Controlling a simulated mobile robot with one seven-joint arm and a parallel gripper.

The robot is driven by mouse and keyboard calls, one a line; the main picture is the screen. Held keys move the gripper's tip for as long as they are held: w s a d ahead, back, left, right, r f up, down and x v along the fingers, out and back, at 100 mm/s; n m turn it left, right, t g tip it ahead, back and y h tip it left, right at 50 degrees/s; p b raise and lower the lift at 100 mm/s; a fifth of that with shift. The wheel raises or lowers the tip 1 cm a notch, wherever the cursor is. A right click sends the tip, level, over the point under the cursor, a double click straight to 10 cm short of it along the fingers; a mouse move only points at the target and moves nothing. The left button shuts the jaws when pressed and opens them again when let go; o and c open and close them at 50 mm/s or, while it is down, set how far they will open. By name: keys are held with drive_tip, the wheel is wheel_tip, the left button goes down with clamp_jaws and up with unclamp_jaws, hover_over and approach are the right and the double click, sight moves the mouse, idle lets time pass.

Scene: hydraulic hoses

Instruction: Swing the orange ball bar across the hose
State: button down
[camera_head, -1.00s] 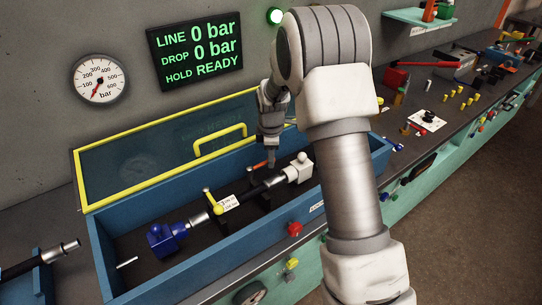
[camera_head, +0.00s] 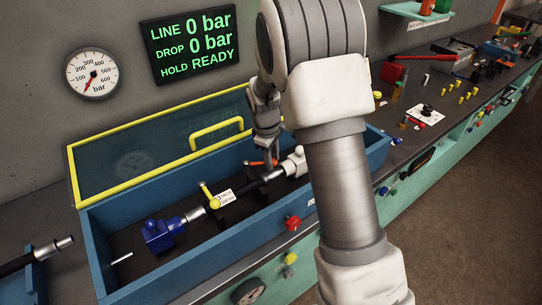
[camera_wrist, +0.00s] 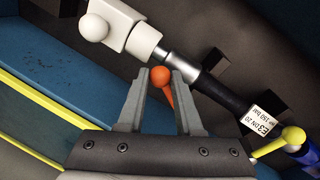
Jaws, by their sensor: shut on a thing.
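The orange ball bar (camera_wrist: 160,76) shows its ball between my gripper's fingertips (camera_wrist: 161,77) in the wrist view; its short stem runs down behind the right finger. My gripper is shut on it. In the head view the orange bar (camera_head: 258,163) shows beside my gripper (camera_head: 270,163), low over the blue trough. The black hose (camera_wrist: 221,94), with a white tag, passes close to the right finger. The orange bar lies on one side of the hose, not visibly over it. The bar's pivot end is hidden.
A white block (camera_wrist: 110,22) holds one hose end, a blue block (camera_head: 160,236) the other. A yellow ball bar (camera_head: 208,194) crosses the hose near the tag. The blue trough (camera_head: 120,284) walls surround them; its yellow-framed lid (camera_head: 70,170) stands open behind. The display reads 0 bar, READY.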

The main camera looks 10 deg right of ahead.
drive_tip(key=s+m, duration=0.1)
drive_tip(key=m, duration=0.2)
drive_tip(key=shift+s+a, duration=0.35)
drive_tip(key=shift+s, duration=0.05)
drive_tip(key=m, duration=0.1)
drive_tip(key=s+a+m, duration=0.1)
drive_tip(key=shift+s+m+g+h, duration=0.25)
drive_tip(key=shift+m+g+h, duration=0.05)
drive_tip(key=shift+g, duration=0.1)
drive_tip(key=shift+s+a+m+g, duration=0.2)
drive_tip(key=shift+s+a+m, duration=0.25)
drive_tip(key=shift+m, duration=0.6)
drive_tip(key=shift+s+a+m+g, duration=0.25)
drive_tip(key=shift+a+m, duration=0.35)
drive_tip(key=shift+m, duration=0.5)
drive_tip(key=shift+s+a+m+g, duration=0.15)
drive_tip(key=shift+s+a+m, duration=0.35)
drive_tip(key=shift+m, duration=0.55)
drive_tip(key=c, duration=0.6)
unclamp_jaws()
drive_tip(key=a+r, duration=0.1)
drive_tip(key=r, duration=0.4)
drive_tip(key=a+r, duration=0.1)
drive_tip(key=r, duration=0.5)
drive_tip(key=a+r+p, duration=0.1)
drive_tip(key=r, duration=0.5)
drive_tip(key=shift+w+a+r, duration=0.1)
drive_tip(key=shift+w+a, duration=0.1)
drive_tip(key=shift+w, duration=0.2)
